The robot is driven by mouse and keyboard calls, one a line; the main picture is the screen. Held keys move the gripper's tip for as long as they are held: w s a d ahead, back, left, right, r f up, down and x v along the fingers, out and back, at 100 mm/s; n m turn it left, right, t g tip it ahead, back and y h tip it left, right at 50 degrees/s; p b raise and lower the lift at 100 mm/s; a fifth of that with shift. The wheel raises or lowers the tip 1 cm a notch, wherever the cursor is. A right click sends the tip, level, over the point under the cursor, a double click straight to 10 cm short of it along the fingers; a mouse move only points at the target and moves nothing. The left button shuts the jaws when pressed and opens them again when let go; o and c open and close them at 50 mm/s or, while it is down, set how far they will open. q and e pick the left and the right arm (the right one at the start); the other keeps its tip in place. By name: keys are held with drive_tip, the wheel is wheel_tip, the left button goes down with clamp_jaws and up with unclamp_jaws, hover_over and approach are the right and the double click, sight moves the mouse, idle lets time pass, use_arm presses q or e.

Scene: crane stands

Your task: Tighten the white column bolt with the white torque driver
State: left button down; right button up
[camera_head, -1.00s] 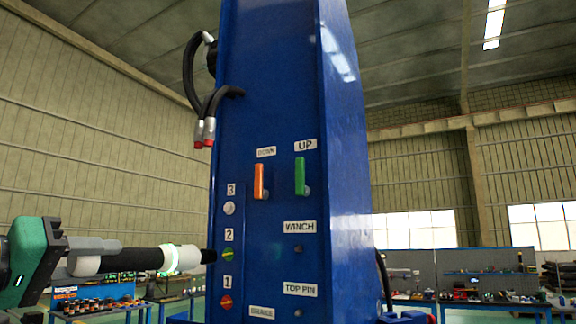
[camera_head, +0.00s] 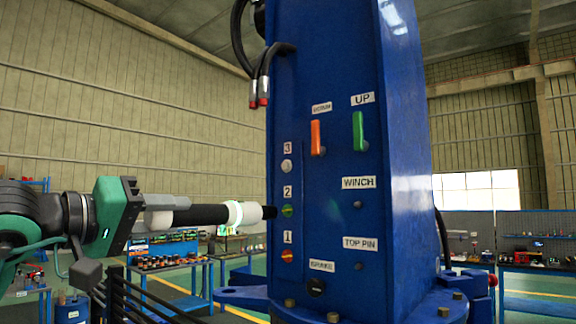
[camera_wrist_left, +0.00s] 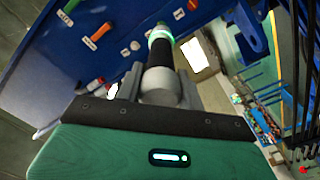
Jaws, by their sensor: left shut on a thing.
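The white column bolt (camera_head: 287,166) sits under the number 3 on the blue crane column (camera_head: 400,240). My left gripper (camera_head: 160,210) is shut on the torque driver (camera_head: 205,214), which has a black shaft, white parts and a glowing green ring. The driver is roughly level and its dark tip points right, just left of the green bolt and lower than the white bolt. Contact cannot be told. The driver also shows in the left wrist view (camera_wrist_left: 162,50). My right gripper is not in view.
An orange lever (camera_head: 315,138) and a green lever (camera_head: 358,131) stick out of the column. Black hoses (camera_head: 242,45) hang at its upper left. Workbenches (camera_head: 170,268) with small items stand behind. A blue flange with bolts is at the column's foot.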

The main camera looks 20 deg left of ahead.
use_arm(q)
drive_tip(key=shift+r, duration=0.15)
idle(0.4)
drive_tip(key=r, duration=0.3)
drive_tip(key=s+r, duration=0.1)
drive_tip(key=r, duration=0.2)
drive_tip(key=s+a+r+p, duration=0.1)
drive_tip(key=r, duration=0.2)
drive_tip(key=shift+s, duration=0.15)
drive_tip(key=shift+s+a+r, duration=0.1)
drive_tip(key=shift+s+r, duration=0.1)
drive_tip(key=shift+r, duration=0.2)
drive_tip(key=shift+p+x, duration=0.5)
drive_tip(key=shift+x, duration=0.25)
drive_tip(key=shift+p+x, duration=0.5)
drive_tip(key=shift+x, duration=1.7)
